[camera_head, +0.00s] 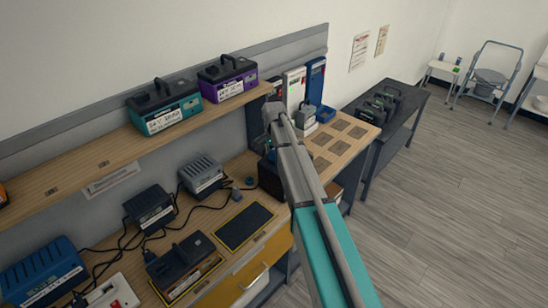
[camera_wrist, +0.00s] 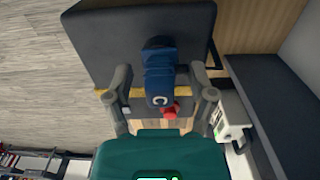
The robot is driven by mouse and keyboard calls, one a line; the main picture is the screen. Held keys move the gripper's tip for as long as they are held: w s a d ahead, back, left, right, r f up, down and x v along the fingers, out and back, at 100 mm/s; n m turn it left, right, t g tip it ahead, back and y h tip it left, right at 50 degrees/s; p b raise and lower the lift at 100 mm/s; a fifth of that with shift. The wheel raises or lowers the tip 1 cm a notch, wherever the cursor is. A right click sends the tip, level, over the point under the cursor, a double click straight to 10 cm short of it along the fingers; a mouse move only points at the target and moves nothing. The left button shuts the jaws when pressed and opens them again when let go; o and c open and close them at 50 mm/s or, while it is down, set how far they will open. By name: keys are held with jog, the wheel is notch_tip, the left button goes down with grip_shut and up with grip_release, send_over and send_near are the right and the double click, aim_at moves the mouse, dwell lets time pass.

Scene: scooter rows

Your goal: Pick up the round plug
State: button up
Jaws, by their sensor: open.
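In the wrist view my gripper (camera_wrist: 160,82) is open, with one grey finger on each side. A blue object (camera_wrist: 158,78) with a white ring-like mark shows between the fingers, with gaps on both sides. A small red piece (camera_wrist: 171,110) is at its lower end. I cannot tell whether this is the round plug. In the head view two small plug-like pieces, one grey (camera_head: 236,194) and one dark (camera_head: 250,182), lie on the bench beside a grey charger (camera_head: 201,176). Their shape is too small to tell. My arm hides the gripper's fingers there.
The bench also holds a black charger (camera_head: 150,208), a blue charger (camera_head: 42,272), loose cables and a dark yellow-edged mat (camera_head: 245,226). A teal battery (camera_head: 164,108) and a purple battery (camera_head: 228,78) stand on the shelf above. Open floor (camera_head: 440,190) lies to the right.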

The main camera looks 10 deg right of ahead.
dwell(0.4)
grip_shut()
